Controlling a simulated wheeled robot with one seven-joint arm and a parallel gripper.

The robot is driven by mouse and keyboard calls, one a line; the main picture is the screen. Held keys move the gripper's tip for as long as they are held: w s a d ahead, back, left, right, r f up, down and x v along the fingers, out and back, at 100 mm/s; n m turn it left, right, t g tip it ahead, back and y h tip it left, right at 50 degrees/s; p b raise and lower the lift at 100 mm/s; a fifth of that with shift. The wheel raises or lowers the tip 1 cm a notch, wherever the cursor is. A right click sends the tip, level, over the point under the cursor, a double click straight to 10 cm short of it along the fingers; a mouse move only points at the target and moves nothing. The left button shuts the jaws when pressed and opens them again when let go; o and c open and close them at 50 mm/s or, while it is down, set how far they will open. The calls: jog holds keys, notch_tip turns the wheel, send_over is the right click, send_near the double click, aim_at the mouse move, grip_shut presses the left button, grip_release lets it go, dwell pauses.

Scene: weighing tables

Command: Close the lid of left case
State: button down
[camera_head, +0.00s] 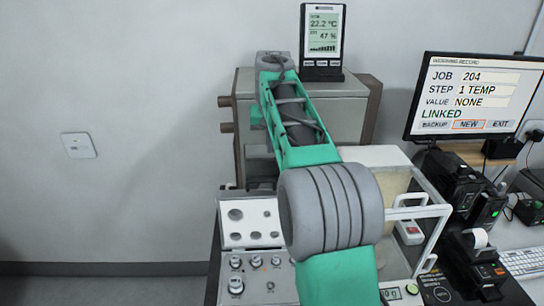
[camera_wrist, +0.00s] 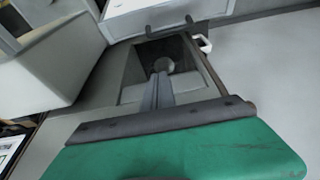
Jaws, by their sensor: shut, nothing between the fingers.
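A grey weight case (camera_head: 282,293) stands open in the head view, at the table's left side. Its lid (camera_head: 232,239) is raised behind the base and shows round recesses. Several metal weights sit in the base, and my arm covers the case's right side. My arm reaches over and past the case toward the back; my gripper cannot be made out there. In the wrist view my gripper (camera_wrist: 160,88) is shut and empty, its fingers together over a dark open recess (camera_wrist: 138,62). I cannot tell how far the fingers are from the lid.
A grey cabinet (camera_head: 350,108) with a display (camera_head: 322,40) on top stands behind my arm. A balance with a white-framed draft shield (camera_head: 442,212) stands on the right. Farther right are a monitor (camera_head: 470,97), a printer (camera_head: 478,262) and a keyboard (camera_head: 524,262).

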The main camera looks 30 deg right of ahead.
jog(key=p+x, duration=0.1)
jog(key=x, duration=0.8)
jog(key=shift+s, duration=0.1)
jog(key=s, duration=0.1)
jog(key=s+a, duration=0.1)
jog(key=s, duration=0.1)
jog(key=shift+s+a+p, duration=0.25)
jog(key=shift+a+p, duration=0.05)
jog(key=shift+p, duration=0.1)
jog(key=shift+s+b, duration=0.15)
jog(key=shift+b, duration=0.25)
